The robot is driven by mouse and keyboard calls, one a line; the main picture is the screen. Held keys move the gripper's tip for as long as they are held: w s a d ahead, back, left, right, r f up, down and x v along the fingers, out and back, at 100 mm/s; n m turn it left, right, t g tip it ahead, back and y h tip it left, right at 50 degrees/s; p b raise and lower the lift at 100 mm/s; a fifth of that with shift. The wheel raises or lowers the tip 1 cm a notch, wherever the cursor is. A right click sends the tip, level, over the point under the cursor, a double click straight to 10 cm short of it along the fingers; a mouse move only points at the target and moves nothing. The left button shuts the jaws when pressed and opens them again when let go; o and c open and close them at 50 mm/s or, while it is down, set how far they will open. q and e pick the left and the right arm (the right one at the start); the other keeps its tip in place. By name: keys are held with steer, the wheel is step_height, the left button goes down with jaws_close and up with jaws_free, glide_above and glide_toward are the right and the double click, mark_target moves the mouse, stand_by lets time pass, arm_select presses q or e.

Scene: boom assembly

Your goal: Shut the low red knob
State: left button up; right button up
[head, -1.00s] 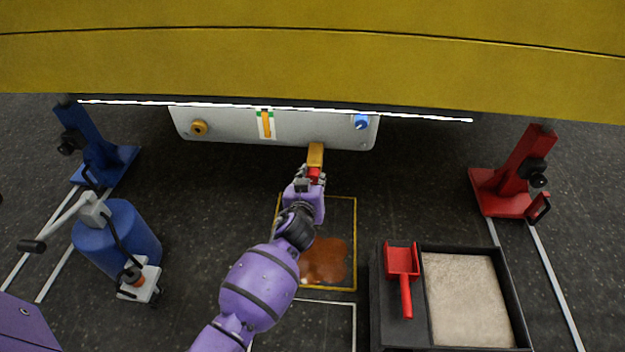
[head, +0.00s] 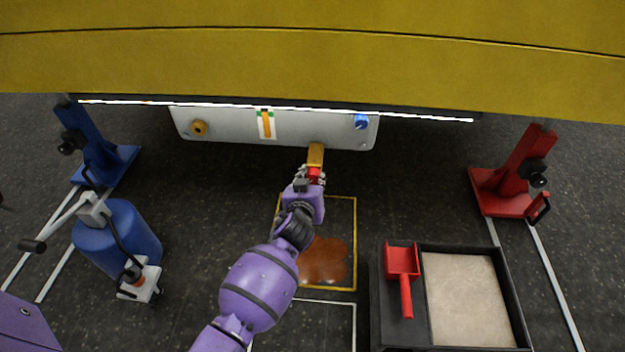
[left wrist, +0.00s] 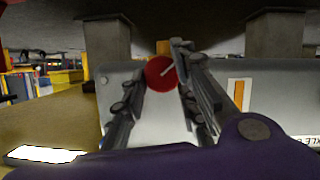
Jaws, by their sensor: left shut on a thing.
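The low red knob (head: 314,173) sits at the front end of a brass-coloured fitting (head: 316,154) below the grey panel (head: 225,132). My left gripper (head: 312,177) is at the knob and shut on it. The finger contact is partly hidden in the head view. My right gripper is not in view.
A brown puddle (head: 325,262) lies in a yellow floor outline under my left arm. A black tray (head: 376,320) with sand and a red scoop (head: 402,262) stands right. A blue drum (head: 118,235) stands left. Blue (head: 92,145) and red (head: 520,175) stands flank the panel.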

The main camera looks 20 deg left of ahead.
arm_select(q)
steer(key=shift+w+d, duration=0.1)
steer(key=shift+d, duration=0.45)
steer(key=o, duration=1)
steer(key=shift+d, duration=0.1)
steer(key=shift+a+f, duration=0.1)
steer(key=shift+a, duration=0.2)
steer(key=v, duration=0.7)
steer(key=shift+s, duration=0.3)
